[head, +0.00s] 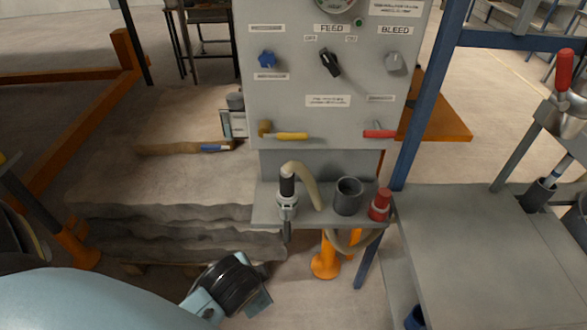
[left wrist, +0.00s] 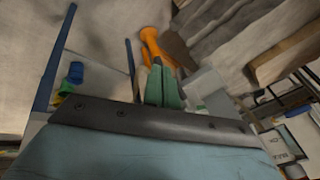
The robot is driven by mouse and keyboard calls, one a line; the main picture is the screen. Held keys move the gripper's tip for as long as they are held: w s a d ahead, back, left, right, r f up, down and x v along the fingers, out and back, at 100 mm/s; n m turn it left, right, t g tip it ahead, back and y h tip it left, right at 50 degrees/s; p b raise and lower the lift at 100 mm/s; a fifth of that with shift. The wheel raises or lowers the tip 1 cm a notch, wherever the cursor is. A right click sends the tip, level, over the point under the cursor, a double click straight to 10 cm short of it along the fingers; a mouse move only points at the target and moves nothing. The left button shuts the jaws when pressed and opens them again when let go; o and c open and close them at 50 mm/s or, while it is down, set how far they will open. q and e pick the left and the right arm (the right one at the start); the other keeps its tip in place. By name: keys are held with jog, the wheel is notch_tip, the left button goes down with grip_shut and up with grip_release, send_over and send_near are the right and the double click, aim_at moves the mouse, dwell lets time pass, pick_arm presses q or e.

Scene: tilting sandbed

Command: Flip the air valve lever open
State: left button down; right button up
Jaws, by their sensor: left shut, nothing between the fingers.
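The grey panel (head: 262,98) carries a yellow-handled lever (head: 290,136) at its lower left and a red-handled lever (head: 380,134) at its lower right. Both handles lie about level. Their labels are too small to read, so I cannot tell which is the air valve. In the left wrist view my left gripper (left wrist: 162,84) shows green fingers, shut and empty, with neither lever clearly visible near them. In the head view, parts of my arm show at the bottom left, apart from the panel; the fingertips cannot be made out there. My right gripper is not in view.
Below the panel, a shelf (head: 265,215) holds a nozzle with a hose (head: 287,190), a dark cup (head: 348,196) and a red-topped item (head: 380,204). The sandbed (head: 160,180) lies left. A blue post (head: 412,140) and grey bench (head: 470,235) stand right.

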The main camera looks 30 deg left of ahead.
pick_arm(q)
jog(key=w+a+r+m+t+y, duration=0.2)
jog(key=w+a+m+y, duration=0.1)
jog(key=w+m, duration=0.2)
jog(key=w+a+r+m+t+y, duration=0.2)
jog(key=w+r+m+y, duration=0.1)
jog(key=w+m, duration=0.25)
jog(key=m+t+y, duration=0.2)
jog(key=m+t, duration=0.5)
jog(key=m, duration=0.7)
send_near(285, 136)
jog(key=d+f, duration=0.3)
jog(key=shift+s+f, duration=0.15)
jog(key=shift+s, duration=0.35)
jog(key=x, duration=1)
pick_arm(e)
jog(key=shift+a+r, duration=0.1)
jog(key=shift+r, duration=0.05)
